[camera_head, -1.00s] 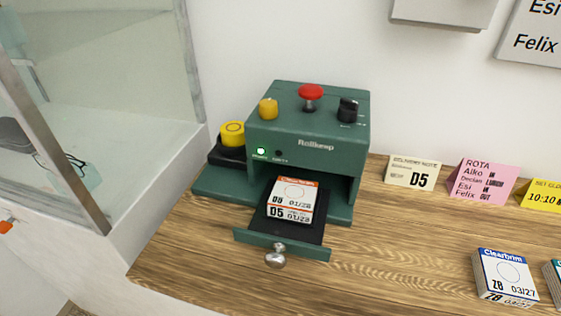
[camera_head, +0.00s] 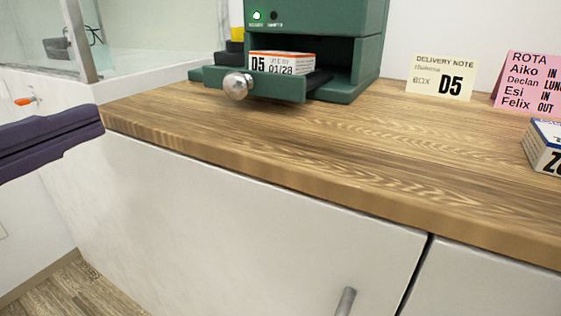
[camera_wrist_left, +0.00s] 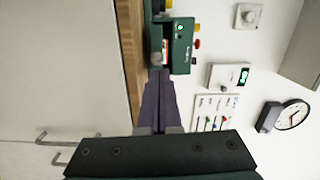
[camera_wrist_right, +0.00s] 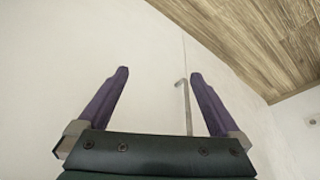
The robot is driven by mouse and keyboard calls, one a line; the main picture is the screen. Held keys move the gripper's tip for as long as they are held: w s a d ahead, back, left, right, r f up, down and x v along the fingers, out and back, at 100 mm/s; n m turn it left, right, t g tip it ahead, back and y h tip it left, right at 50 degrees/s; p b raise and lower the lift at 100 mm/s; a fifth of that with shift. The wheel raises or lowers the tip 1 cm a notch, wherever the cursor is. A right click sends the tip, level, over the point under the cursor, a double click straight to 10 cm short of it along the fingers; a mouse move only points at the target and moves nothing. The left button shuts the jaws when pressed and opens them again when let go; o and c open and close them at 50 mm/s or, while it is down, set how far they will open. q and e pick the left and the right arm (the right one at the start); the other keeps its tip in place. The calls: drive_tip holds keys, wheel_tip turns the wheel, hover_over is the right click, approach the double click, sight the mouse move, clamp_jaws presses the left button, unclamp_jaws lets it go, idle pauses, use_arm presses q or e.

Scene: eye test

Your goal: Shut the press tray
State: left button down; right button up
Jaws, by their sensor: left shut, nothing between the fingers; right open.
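The green press (camera_head: 365,70) stands on the wooden counter. Its tray (camera_head: 292,90) is pulled out at the front, with a round silver knob (camera_head: 238,86) on its front plate. A white and orange box (camera_head: 282,64) marked D5 01/28 lies in the tray. My left gripper (camera_head: 98,118) is shut and empty, in front of the counter and left of the tray, apart from the knob. In the left wrist view its fingers (camera_wrist_left: 160,76) point towards the press (camera_wrist_left: 182,48). My right gripper (camera_wrist_right: 160,73) is open and empty, facing a white cabinet; the head view does not show it.
The counter (camera_head: 330,150) is clear in front of the tray. A delivery note (camera_head: 441,77), a pink rota card (camera_head: 527,80) and a blue-edged box (camera_head: 545,145) are to the right. A glass-sided case (camera_head: 150,40) stands at left. A metal cabinet handle (camera_head: 345,301) sticks out below.

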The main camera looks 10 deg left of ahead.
use_arm(q)
drive_tip(key=d+f+m+h, duration=0.1)
drive_tip(key=p, duration=0.2)
approach(231, 88)
drive_tip(key=shift+m+h, duration=0.3)
drive_tip(key=shift+m, duration=0.1)
drive_tip(key=x, duration=0.6)
drive_tip(key=shift+w+a, duration=0.1)
drive_tip(key=shift+a, duration=0.05)
drive_tip(key=shift+w, duration=0.4)
use_arm(e)
drive_tip(key=shift+r, duration=0.55)
